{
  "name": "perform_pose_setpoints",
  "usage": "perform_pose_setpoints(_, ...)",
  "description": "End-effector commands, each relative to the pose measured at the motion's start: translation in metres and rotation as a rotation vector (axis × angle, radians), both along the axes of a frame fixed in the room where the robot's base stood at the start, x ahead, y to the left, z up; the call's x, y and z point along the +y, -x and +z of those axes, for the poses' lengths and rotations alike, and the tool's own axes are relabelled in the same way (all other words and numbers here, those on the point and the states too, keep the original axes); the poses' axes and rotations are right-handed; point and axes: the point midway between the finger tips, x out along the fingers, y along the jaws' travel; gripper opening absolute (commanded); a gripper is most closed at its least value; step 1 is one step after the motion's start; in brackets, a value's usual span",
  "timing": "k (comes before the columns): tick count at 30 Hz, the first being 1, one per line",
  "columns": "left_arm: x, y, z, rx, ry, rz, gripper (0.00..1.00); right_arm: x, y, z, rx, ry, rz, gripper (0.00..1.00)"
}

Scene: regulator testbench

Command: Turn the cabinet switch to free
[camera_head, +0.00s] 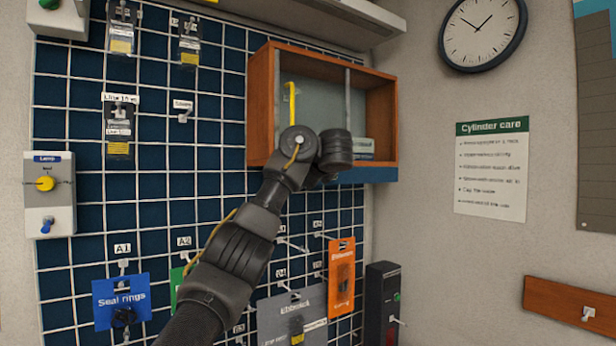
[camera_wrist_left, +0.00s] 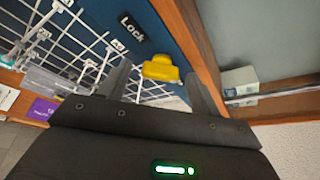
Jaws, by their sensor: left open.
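The cabinet switch shows in the left wrist view as a yellow knob (camera_wrist_left: 162,68) on a dark blue panel, with a "Lock" label (camera_wrist_left: 132,26) above it. My left gripper (camera_wrist_left: 158,74) is open, with one finger on each side of the knob. I cannot tell whether either finger touches it. In the head view, the wooden cabinet (camera_head: 262,105) hangs on the wall with a blue strip (camera_head: 368,174) under it. My left arm reaches up to its lower edge and hides the switch and my fingers there. My right gripper is not in view.
A wire grid (camera_head: 75,130) with hooks and hanging packets covers the blue wall. A lamp switch box (camera_head: 50,215) with its own yellow knob is at far left. An orange packet (camera_head: 341,280) and a black box (camera_head: 380,290) are below the cabinet.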

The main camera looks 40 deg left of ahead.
Motion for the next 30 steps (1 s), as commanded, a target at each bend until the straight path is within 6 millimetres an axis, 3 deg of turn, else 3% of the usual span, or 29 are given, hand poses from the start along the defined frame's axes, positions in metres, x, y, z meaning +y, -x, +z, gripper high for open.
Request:
perform_pose_setpoints(8,-0.014,0.007,0.0,-0.003,0.0,-0.004,0.64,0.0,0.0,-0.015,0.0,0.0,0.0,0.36)
perform_pose_setpoints(18,-0.068,0.044,0.018,-0.003,0.0,-0.003,0.64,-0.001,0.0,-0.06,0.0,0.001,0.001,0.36)
perform_pose_setpoints(24,-0.083,0.054,0.025,-0.001,-0.001,-0.001,0.64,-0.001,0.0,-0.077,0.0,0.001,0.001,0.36)
perform_pose_setpoints(30,-0.087,0.056,0.029,-0.001,0.001,0.0,0.64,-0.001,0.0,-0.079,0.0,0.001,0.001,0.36)
